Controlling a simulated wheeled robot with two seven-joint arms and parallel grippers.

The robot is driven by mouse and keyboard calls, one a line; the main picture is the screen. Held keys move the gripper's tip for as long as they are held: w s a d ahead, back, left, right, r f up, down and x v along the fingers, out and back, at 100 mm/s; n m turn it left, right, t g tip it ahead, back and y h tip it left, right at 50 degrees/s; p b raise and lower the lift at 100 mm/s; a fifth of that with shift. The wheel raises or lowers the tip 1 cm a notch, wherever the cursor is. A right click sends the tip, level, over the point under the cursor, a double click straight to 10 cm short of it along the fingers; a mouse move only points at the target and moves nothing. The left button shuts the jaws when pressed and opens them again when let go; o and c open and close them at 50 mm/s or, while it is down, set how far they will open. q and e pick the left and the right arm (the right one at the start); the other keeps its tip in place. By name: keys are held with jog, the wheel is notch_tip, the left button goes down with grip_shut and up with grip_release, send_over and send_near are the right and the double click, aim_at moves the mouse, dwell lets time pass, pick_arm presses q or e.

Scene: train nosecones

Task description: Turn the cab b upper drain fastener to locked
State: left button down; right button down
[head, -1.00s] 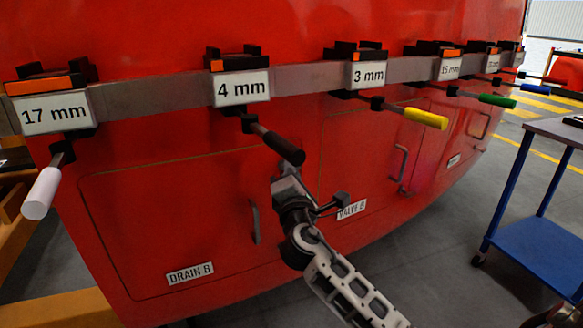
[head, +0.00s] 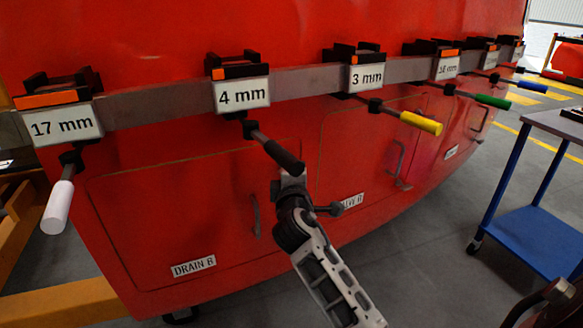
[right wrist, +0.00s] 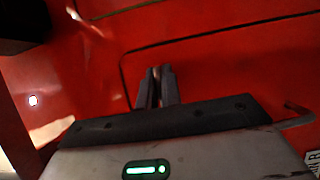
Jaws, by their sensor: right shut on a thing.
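The red cab side carries the drain B door (head: 160,220), with its white label at the lower left. My right gripper (head: 280,184) reaches the upper right part of that door, just above its grab handle (head: 256,216). In the right wrist view its two dark fingers (right wrist: 157,87) are nearly together against the red panel. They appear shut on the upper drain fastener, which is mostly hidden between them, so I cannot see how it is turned. My left gripper is not in view.
A rack of tools crosses above the doors. The dark handle (head: 284,157) of the 4 mm tool hangs close to my right gripper. White (head: 58,207) and yellow (head: 421,123) handles hang to either side. A blue cart (head: 530,214) stands at the right.

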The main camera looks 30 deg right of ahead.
dwell(0.3)
jog(key=c, duration=1.6)
grip_release()
jog(key=v, duration=1.2)
jog(key=shift+s+d+b, duration=0.1)
jog(key=shift+b, duration=0.3)
jog(key=s+a+f+m+g+y, duration=0.1)
jog(key=s+a+f+m+y, duration=0.2)
jog(key=f, duration=0.4)
jog(key=s+a+f+m+g+y, duration=0.2)
jog(key=s+a+f+m+y, duration=0.1)
jog(key=s+a+f+y, duration=0.2)
jog(key=s+a+f+m+g+y+p, duration=0.1)
jog(key=s+a+f+m+y, duration=0.2)
jog(key=s+a+f+y, duration=0.2)
jog(key=shift+s+a+f+m, duration=0.1)
jog(key=shift+s+a+f, duration=0.3)
jog(key=shift+f, duration=0.25)
jog(key=shift+s+a+f+m, duration=0.1)
jog(key=shift+s+a+f, duration=0.15)
jog(key=shift+s+f, duration=0.35)
jog(key=shift+s+a+f+m, duration=0.1)
jog(key=shift+s+a+f, duration=0.25)
jog(key=shift+f, duration=0.4)
